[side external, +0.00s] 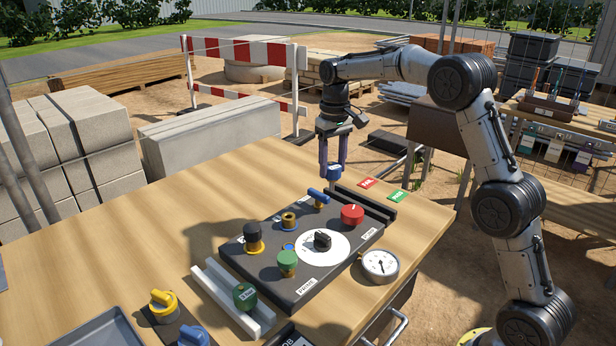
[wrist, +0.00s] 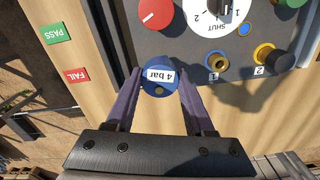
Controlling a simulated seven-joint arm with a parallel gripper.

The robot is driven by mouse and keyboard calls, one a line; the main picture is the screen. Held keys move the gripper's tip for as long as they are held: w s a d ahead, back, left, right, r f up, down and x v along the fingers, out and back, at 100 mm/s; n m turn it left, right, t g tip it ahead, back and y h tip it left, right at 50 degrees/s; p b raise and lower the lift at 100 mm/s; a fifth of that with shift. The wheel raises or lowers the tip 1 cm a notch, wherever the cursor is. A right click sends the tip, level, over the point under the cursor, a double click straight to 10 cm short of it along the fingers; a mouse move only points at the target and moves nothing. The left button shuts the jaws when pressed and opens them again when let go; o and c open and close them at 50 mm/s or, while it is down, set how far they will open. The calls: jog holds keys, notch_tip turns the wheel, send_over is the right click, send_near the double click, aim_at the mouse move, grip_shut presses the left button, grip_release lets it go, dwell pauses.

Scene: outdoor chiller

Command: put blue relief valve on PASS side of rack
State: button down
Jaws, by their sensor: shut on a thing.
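My gripper (side external: 333,160) points down over the far edge of the table, its two fingers shut on the blue relief valve (side external: 334,173). In the wrist view the valve (wrist: 159,76) sits between the fingertips, with a "4 bar" label on top. The valve is near the far end of the dark two-rail rack (side external: 372,207), on the FAIL end. It appears raised, though its exact height is hard to tell. The red FAIL label (side external: 367,183) and green PASS label (side external: 397,196) lie on the table beside the rack, PASS nearer the right edge.
A dark panel (side external: 262,268) with a red knob (side external: 352,214), white dial and several fittings lies beside the rack. A gauge (side external: 379,265) stands at the panel's right corner. A white rack (side external: 220,293) holds a green valve (side external: 244,297). Yellow and blue valves stand at the front left.

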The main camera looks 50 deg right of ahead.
jog(key=s+d+m, duration=0.3)
jog(key=s+d, duration=0.4)
jog(key=d, duration=0.3)
jog(key=shift+d, duration=0.3)
jog(key=shift+f, duration=2.55)
jog(key=shift+f, duration=0.3)
jog(key=shift+f, duration=1.15)
jog(key=shift+f, duration=1.05)
